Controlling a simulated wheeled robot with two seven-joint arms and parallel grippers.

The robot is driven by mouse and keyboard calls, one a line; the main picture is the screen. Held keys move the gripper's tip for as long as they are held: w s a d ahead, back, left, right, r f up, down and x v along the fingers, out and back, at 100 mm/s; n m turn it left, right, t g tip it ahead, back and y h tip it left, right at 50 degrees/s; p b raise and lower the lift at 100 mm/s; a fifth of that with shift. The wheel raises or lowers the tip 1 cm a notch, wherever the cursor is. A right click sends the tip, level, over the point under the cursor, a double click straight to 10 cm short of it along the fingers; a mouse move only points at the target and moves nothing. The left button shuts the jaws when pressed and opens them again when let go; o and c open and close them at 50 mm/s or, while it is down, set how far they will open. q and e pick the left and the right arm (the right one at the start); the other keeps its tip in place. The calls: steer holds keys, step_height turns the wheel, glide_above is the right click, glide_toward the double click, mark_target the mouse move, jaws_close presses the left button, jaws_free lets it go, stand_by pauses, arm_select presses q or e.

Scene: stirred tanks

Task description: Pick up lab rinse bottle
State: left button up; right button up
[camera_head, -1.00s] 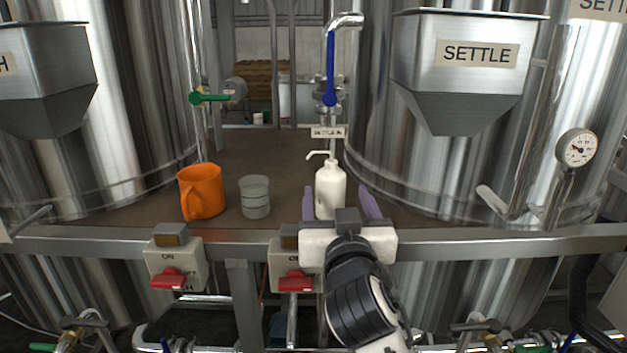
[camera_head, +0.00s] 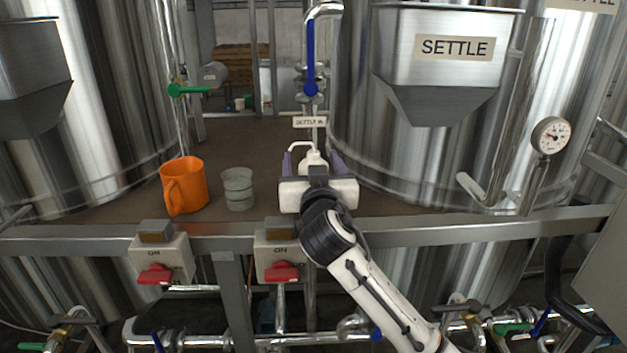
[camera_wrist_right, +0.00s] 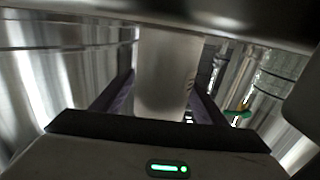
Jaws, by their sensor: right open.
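The white lab rinse bottle (camera_head: 312,161) stands on the brown platform between the tanks. Its top and bent spout show; my gripper hides its lower part. My right gripper (camera_head: 314,160) has its purple fingers on either side of the bottle, open. In the right wrist view the bottle's pale body (camera_wrist_right: 166,75) stands upright between the two fingers (camera_wrist_right: 160,95), and no firm contact with either finger can be made out. My left gripper is not in view.
An orange mug (camera_head: 185,186) and a clear beaker (camera_head: 238,188) stand left of the bottle. A metal rail (camera_head: 420,227) and switch boxes (camera_head: 279,255) run along the front. A tank with a SETTLE hopper (camera_head: 450,60) rises close on the right.

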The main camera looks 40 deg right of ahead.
steer(key=c, duration=1.3)
steer(key=shift+r, duration=0.1)
step_height(320, 180, up, 10)
steer(key=shift+f+p, duration=0.1)
steer(key=shift+p, duration=0.2)
